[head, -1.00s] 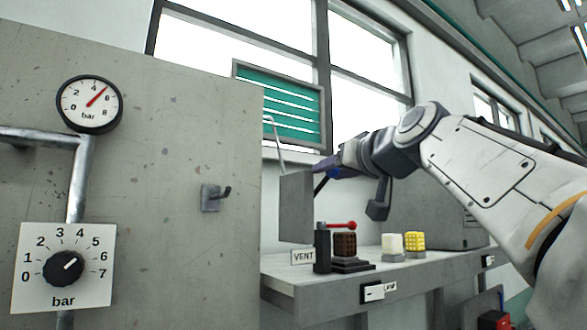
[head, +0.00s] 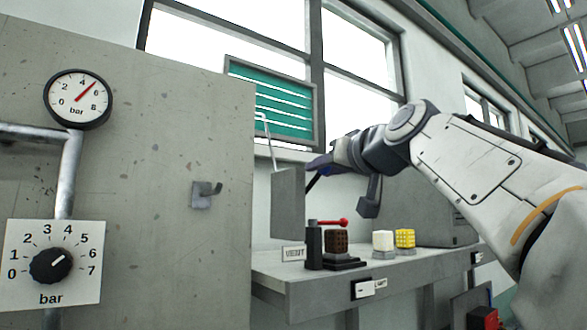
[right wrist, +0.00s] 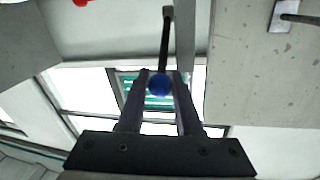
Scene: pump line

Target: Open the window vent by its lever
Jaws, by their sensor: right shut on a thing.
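The window vent (head: 262,92) is a framed panel of green slats with pale lines between them, set in the window in the head view. It shows partly between my fingers in the right wrist view (right wrist: 128,90). The lever is a dark rod (right wrist: 166,40) with a blue ball knob (right wrist: 159,85). My right gripper (head: 317,165) is shut on the knob, which sits between the fingertips in the right wrist view. In the head view the rod (head: 311,184) slopes down to the left behind a grey plate, which hides its lower end. My left gripper is not in view.
The grey plate (head: 287,205) stands close left of my gripper. A concrete wall (head: 165,130) with gauge and dial fills the left.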

